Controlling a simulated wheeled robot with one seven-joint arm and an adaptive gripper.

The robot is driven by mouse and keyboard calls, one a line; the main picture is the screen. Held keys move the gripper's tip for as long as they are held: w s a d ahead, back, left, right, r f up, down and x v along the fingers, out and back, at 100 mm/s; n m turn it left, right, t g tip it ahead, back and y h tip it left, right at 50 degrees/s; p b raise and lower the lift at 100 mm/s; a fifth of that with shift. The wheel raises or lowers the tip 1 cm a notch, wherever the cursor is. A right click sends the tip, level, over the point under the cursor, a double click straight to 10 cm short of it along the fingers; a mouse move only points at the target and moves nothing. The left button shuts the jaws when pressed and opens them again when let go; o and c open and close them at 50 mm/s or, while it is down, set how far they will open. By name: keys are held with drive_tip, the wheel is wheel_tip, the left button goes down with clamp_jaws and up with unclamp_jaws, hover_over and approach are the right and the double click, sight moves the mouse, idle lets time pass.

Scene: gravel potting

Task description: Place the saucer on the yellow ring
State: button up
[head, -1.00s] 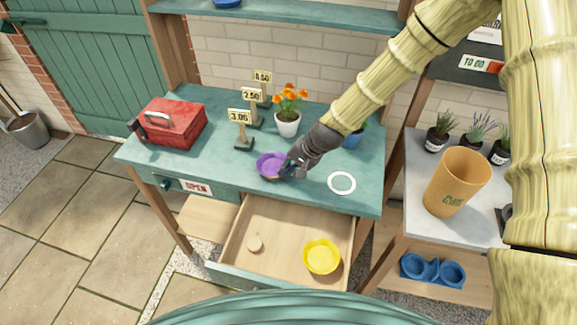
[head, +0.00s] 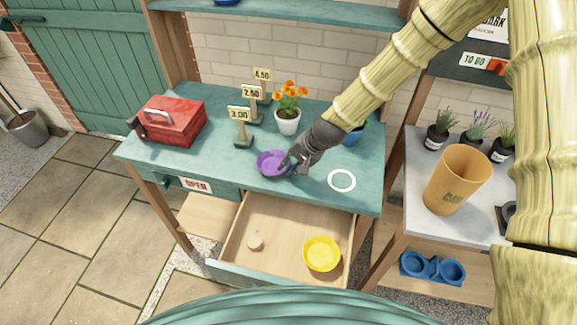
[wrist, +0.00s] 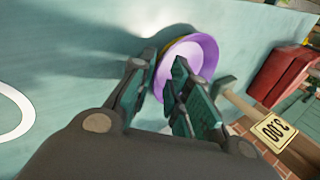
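The purple saucer (head: 271,163) sits at the front middle of the green bench, and it also shows in the wrist view (wrist: 204,50). A sliver of yellow shows along its underside in the wrist view; most of what is under it is hidden, so I cannot tell how well it is centred on the yellow ring. My gripper (head: 289,166) is at the saucer's right edge. In the wrist view its fingers (wrist: 160,88) stand apart, with the near part of the saucer's rim seen between and beyond them.
A white ring (head: 342,181) lies bare to the right. A yellow dish (head: 322,254) is in the open drawer (head: 285,235) below. Price signs (head: 240,125), an orange-flowered pot (head: 288,122) and a red toolbox (head: 172,121) stand behind and left.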

drive_tip(key=b+v, duration=0.2)
drive_tip(key=v, duration=0.9)
idle(0.4)
